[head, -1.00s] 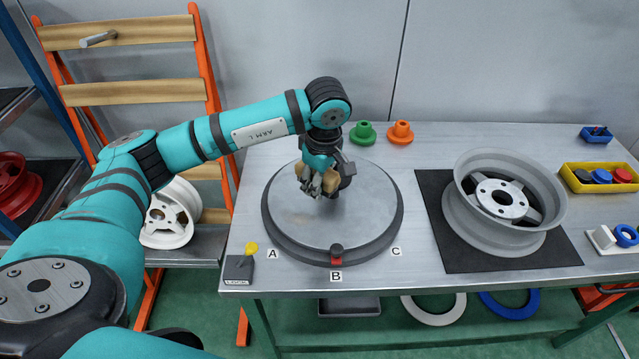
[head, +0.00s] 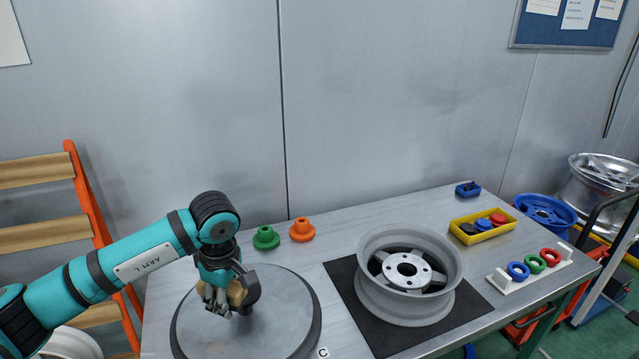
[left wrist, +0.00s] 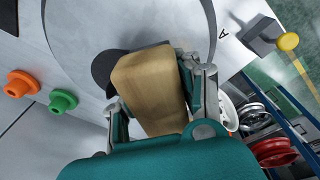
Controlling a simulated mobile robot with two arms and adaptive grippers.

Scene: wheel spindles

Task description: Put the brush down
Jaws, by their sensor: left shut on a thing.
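My left gripper (head: 226,301) is shut on the brush (head: 238,293), over the round grey turntable (head: 278,290). The brush shows as a tan wooden block, largely covered by the fingers in the head view. In the left wrist view the brush (left wrist: 150,88) sits between the two fingers (left wrist: 160,98), with a dark part at its far edge. I cannot tell whether the brush touches the turntable. My right gripper is not in view.
A green spindle (head: 266,238) and an orange spindle (head: 302,231) stand behind the turntable. A grey wheel (head: 408,275) lies on a black mat (head: 345,290) to the right. A yellow tray (head: 466,236), a small blue tray (head: 468,191) and a white ring holder (head: 503,281) stand farther right.

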